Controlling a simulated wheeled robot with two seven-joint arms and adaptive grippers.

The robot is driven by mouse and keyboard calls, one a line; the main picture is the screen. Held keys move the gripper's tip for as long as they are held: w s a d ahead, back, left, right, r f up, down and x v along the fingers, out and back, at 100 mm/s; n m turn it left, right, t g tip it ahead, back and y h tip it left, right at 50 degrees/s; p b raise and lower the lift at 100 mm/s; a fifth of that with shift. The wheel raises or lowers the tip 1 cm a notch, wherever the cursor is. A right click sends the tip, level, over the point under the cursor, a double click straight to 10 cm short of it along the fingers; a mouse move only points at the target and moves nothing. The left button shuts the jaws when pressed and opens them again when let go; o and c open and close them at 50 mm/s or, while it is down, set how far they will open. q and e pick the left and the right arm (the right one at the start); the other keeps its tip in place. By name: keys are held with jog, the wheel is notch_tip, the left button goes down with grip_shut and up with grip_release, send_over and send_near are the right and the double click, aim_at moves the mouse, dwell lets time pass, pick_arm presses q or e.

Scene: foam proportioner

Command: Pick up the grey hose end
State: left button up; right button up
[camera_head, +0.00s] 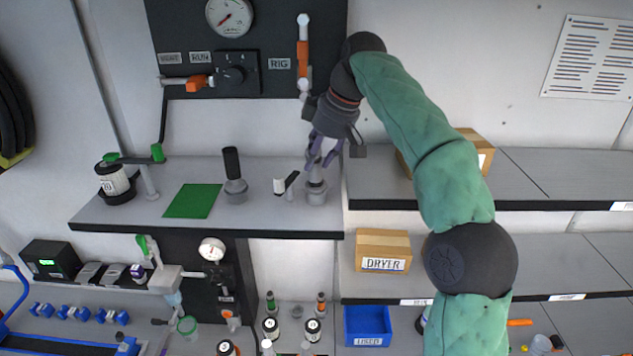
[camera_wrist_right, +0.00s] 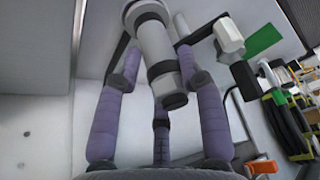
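The grey hose end (camera_head: 316,173) stands upright in a grey round holder (camera_head: 317,194) on the upper grey shelf. My right gripper (camera_head: 327,158) is above it, pointing down, with its purple fingers spread around its upper part. In the right wrist view the grey hose end (camera_wrist_right: 157,45), with a dark band, reaches in between the fingers (camera_wrist_right: 160,85). Gaps show between the fingers and the hose end, so the gripper looks open. My left gripper is not in view.
A white handle piece (camera_head: 286,185) stands close left of the hose end; it also shows in the right wrist view (camera_wrist_right: 228,36). A black hose end (camera_head: 231,163) stands in another holder further left, beside a green mat (camera_head: 193,201). A dark gauge panel (camera_head: 255,75) is behind.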

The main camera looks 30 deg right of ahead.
grip_shut()
